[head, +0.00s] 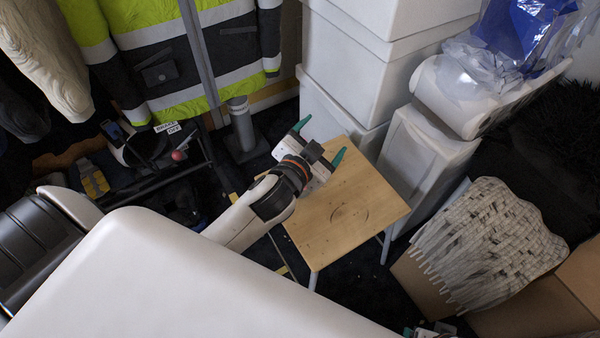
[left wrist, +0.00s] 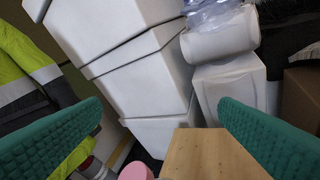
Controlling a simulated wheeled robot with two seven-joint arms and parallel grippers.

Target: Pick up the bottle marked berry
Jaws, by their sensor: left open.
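My left gripper (head: 320,140) is open, its two green fingers spread wide above the far left part of a small wooden table (head: 350,225). In the left wrist view, the open fingers (left wrist: 160,135) frame nothing held. A pink rounded top (left wrist: 135,172) shows at the bottom edge of the left wrist view, beside the table's wooden top (left wrist: 205,155). It may be a bottle cap, but its body is cut off. No berry label can be read. In the head view my left gripper and wrist hide part of the table. My right gripper (head: 430,330) barely shows at the bottom edge.
White boxes (head: 360,70) are stacked behind the table, with a white cabinet (head: 420,165) at its right. A hi-vis jacket (head: 180,55) hangs at the back left. A cardboard box (head: 425,285) with a woven grey cover (head: 490,240) stands at the right. The table's near part is bare.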

